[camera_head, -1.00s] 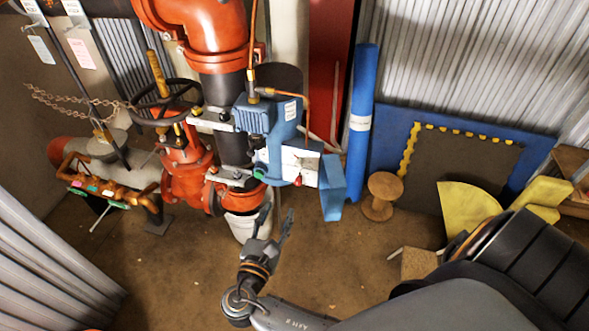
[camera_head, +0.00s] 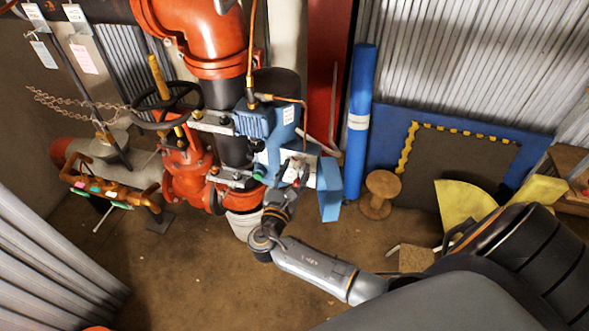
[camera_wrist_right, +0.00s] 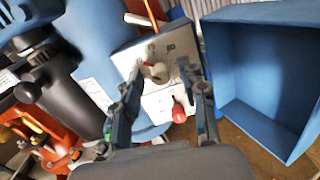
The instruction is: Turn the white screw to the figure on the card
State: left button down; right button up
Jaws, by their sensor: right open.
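A white panel (camera_wrist_right: 154,105) with small dark markings is on the front of a blue housing (camera_wrist_right: 100,45). A small white round screw (camera_wrist_right: 158,69) stands out from the panel, with a reddish part beside it. My right gripper (camera_wrist_right: 164,76) is open, its two fingers reaching to either side of the screw; whether they touch it I cannot tell. In the head view my right gripper (camera_head: 291,178) is at the panel and hides most of it. I cannot make out a card with a readable figure. My left gripper is not in view.
A red knob (camera_wrist_right: 179,112) sits on the panel just below the screw, close to the right finger. An open blue box (camera_wrist_right: 265,75) stands right of the panel. Red pipes (camera_head: 210,35) and a black handwheel (camera_head: 165,105) are to the left.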

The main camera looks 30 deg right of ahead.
grip_shut()
